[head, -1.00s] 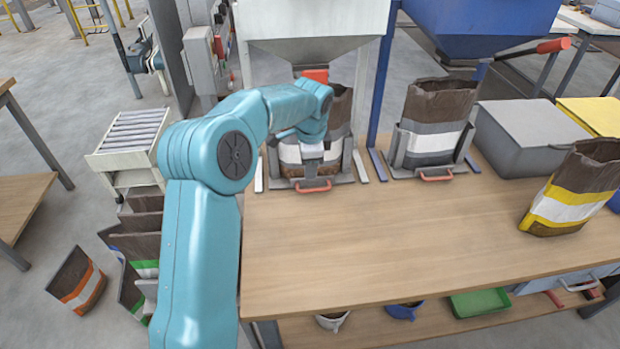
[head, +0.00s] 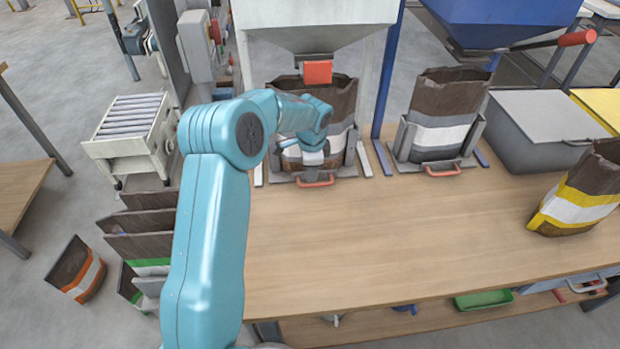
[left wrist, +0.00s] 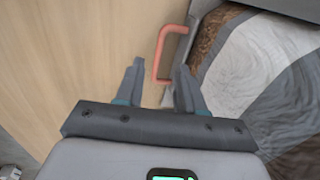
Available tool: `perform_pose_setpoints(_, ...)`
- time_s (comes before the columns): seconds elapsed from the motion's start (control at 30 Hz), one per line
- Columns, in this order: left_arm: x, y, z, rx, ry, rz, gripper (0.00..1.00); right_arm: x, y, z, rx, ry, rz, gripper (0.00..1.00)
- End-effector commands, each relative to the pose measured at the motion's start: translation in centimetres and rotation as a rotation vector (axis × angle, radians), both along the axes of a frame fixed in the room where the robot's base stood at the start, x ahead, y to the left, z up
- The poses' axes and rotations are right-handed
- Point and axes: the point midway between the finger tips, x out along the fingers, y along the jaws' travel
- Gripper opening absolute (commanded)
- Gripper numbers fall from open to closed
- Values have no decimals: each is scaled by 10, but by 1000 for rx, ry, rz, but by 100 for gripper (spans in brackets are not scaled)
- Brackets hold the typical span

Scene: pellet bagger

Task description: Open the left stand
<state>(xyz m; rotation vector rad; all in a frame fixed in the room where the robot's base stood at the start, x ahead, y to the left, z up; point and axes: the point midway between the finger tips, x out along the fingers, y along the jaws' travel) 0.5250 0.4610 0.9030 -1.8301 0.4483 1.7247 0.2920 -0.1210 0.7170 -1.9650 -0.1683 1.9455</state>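The left stand (head: 351,150) is a grey holder on the table under the left hopper, with a red pull handle (head: 314,181) at its front. A brown and white bag (head: 338,100) stands in it, partly hidden by my left arm. My left gripper (left wrist: 158,82) is open and empty. In the left wrist view the red handle (left wrist: 162,50) lies just ahead of the fingertips, between their lines; I see no grip on it. In the head view the fingers are hard to make out in front of the bag. My right gripper is not in view.
A second stand (head: 468,141) with a bag (head: 450,92) is to the right. A yellow-striped bag (head: 578,205) stands at the table's right side. A grey bin (head: 540,125) is behind it. The middle of the wooden table (head: 390,235) is clear.

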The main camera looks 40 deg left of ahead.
Motion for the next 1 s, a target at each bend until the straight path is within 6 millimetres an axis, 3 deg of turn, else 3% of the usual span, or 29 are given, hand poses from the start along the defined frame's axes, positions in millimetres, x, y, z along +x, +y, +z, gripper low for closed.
perform_pose_setpoints(0.1,3,4,-27,-2,2,1,38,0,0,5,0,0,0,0)
perform_pose_setpoints(0.3,8,10,-58,0,0,1,38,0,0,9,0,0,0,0)
perform_pose_setpoints(0.73,11,13,-70,0,-2,1,38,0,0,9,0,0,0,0)
perform_pose_setpoints(0.83,11,13,-69,0,-2,1,5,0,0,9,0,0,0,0)
perform_pose_setpoints(0.87,11,13,-69,0,-2,1,0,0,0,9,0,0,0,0)
perform_pose_setpoints(1.0,11,13,-69,1,-2,1,0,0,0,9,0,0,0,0)
